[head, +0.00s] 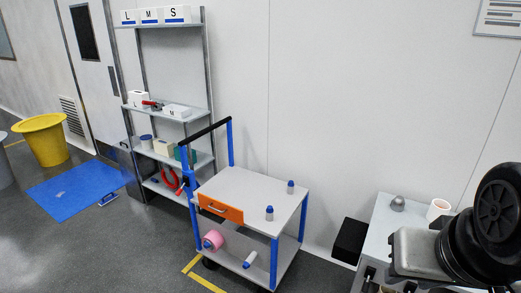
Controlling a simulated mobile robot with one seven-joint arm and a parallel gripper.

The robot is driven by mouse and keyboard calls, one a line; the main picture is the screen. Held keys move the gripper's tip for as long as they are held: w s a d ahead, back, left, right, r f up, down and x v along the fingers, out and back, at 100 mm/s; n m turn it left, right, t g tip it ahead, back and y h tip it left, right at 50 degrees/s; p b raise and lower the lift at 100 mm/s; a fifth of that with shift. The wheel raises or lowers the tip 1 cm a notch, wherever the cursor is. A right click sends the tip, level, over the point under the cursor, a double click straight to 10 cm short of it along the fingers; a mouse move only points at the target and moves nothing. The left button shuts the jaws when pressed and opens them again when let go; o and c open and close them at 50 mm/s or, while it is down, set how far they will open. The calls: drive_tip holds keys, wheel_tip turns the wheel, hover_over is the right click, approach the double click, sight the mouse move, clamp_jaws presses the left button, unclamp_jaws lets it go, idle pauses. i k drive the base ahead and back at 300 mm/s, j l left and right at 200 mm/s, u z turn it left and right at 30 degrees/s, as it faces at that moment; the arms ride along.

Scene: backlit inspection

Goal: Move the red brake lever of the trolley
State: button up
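The trolley (245,190) stands near the wall in the middle of the head view. It has a grey top, blue posts, a black push handle (207,131) at its left end and an orange drawer front (220,209). I cannot make out a red brake lever on it for certain. A red curved object (170,180) shows just left of the trolley, seemingly on the rack's low shelf. Part of my arm fills the right edge, apart from the trolley. My gripper's fingers are not in view.
Two blue-capped bottles (269,213) stand on the trolley top; a pink roll (213,240) lies on its lower shelf. A shelving rack (177,117) stands behind left. A grey worktop (384,212) and black box (350,240) are right. Floor left of the trolley is open around a blue mat (75,192).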

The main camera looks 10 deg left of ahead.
sight(179, 191)
drive_tip(key=u, duration=1.4)
drive_tip(key=i+j, duration=0.15)
drive_tip(key=i, duration=0.5)
drive_tip(key=i+j, duration=0.1)
drive_tip(key=i, duration=0.6)
drive_tip(key=i+j, duration=0.15)
drive_tip(key=i, duration=0.5)
drive_tip(key=i+j, duration=0.15)
drive_tip(key=i, duration=0.5)
drive_tip(key=l+z, duration=0.05)
